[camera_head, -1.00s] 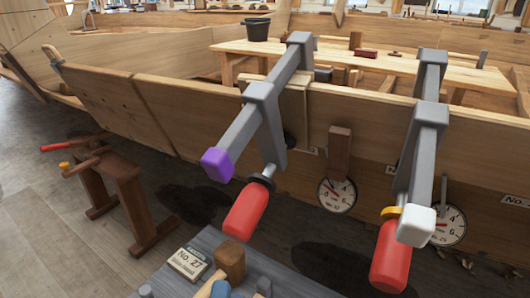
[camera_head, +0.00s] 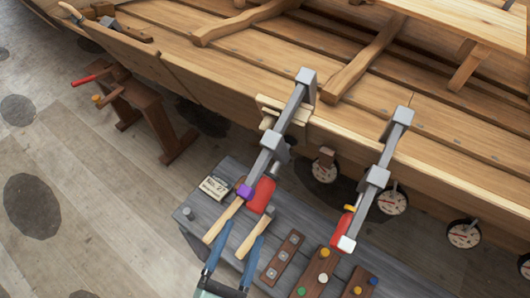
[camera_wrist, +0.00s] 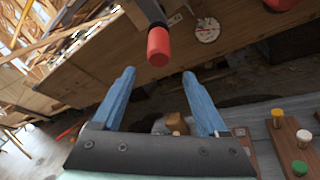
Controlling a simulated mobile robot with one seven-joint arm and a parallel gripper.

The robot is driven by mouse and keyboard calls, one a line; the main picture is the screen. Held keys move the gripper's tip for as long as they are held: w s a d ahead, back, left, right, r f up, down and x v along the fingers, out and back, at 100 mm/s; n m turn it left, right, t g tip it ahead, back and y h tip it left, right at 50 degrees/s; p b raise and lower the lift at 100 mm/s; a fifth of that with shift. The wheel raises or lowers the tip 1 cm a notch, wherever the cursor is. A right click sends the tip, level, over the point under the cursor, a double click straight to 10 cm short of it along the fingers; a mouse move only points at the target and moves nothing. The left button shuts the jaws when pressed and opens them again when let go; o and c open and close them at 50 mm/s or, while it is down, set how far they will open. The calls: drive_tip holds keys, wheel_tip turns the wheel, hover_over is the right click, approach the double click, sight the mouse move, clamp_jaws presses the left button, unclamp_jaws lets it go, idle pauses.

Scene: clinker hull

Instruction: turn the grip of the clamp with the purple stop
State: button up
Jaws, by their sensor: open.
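The clamp with the purple stop (camera_head: 245,191) hangs on the plank edge in the head view, its grey bar (camera_head: 283,115) slanting down. Its red grip (camera_head: 262,196) hangs just right of the stop. In the wrist view a red grip (camera_wrist: 158,46), seemingly the same one, hangs ahead of the fingers; the purple stop is not seen there. My gripper (camera_head: 243,231) has two blue fingers, apart and empty, below the grip in the head view. In the wrist view the gripper (camera_wrist: 158,73) also shows open, its fingertips either side of the grip's line but not visibly touching it.
A second clamp with a white stop (camera_head: 347,243) and a red grip (camera_head: 341,231) hangs to the right. A grey bench (camera_head: 200,228) below holds a No. 27 card (camera_head: 214,187), wooden-handled tools and boards with coloured knobs. Several dials (camera_head: 393,201) line the hull.

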sight(265, 187)
drive_tip(key=w+d+p, duration=0.1)
drive_tip(key=w, duration=0.2)
drive_tip(key=w+d+r+n+p, duration=0.1)
drive_tip(key=w+d+p, duration=0.1)
drive_tip(key=w, duration=0.2)
drive_tip(key=w+d+r+n+p, duration=0.1)
drive_tip(key=w, duration=0.3)
drive_tip(key=shift+d+p, duration=0.35)
drive_tip(key=shift+f, duration=0.1)
clamp_jaws()
